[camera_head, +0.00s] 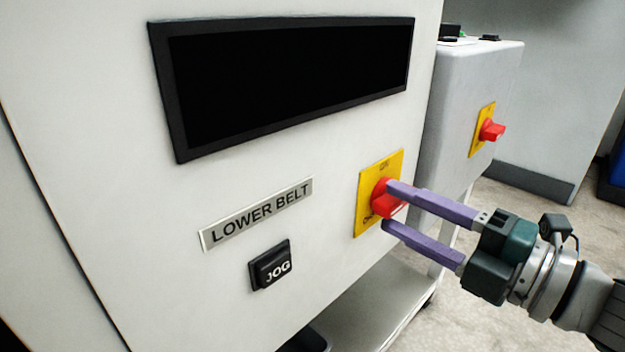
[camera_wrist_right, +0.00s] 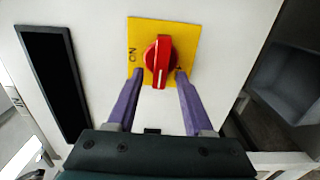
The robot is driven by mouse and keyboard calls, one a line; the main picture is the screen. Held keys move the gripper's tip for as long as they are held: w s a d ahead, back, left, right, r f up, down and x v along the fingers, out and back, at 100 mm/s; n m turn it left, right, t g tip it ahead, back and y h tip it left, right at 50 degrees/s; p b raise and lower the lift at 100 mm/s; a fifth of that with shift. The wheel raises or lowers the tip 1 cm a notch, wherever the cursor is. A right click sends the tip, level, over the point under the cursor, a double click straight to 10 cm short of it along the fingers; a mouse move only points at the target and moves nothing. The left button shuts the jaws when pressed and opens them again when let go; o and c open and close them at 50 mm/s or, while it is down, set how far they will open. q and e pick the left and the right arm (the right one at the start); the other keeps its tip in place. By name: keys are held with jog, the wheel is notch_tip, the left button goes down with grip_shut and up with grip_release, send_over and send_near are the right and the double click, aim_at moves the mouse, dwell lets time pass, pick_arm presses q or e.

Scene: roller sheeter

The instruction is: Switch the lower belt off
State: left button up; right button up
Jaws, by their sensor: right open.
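The lower belt switch is a red rotary knob (camera_head: 381,199) on a yellow plate (camera_head: 366,212), to the right of the LOWER BELT label (camera_head: 257,213) on the white cabinet face. In the right wrist view the red knob (camera_wrist_right: 159,62) stands on its yellow plate (camera_wrist_right: 190,35), with ON lettered at the plate's left. My right gripper (camera_head: 388,206) is open, its purple fingertips at either side of the knob. In the wrist view the fingertips (camera_wrist_right: 159,72) straddle the knob's lower part; I cannot tell whether they touch it. My left gripper is not in view.
A black JOG button (camera_head: 270,265) sits below the label, and a dark display (camera_head: 290,80) above it. A second grey cabinet (camera_head: 465,90) with another red knob (camera_head: 491,130) on yellow stands behind at right. Open floor lies at right.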

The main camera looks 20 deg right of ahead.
jog(key=p+v, duration=0.1)
jog(key=v, duration=0.9)
jog(key=shift+p, duration=0.3)
jog(key=shift+a, duration=0.1)
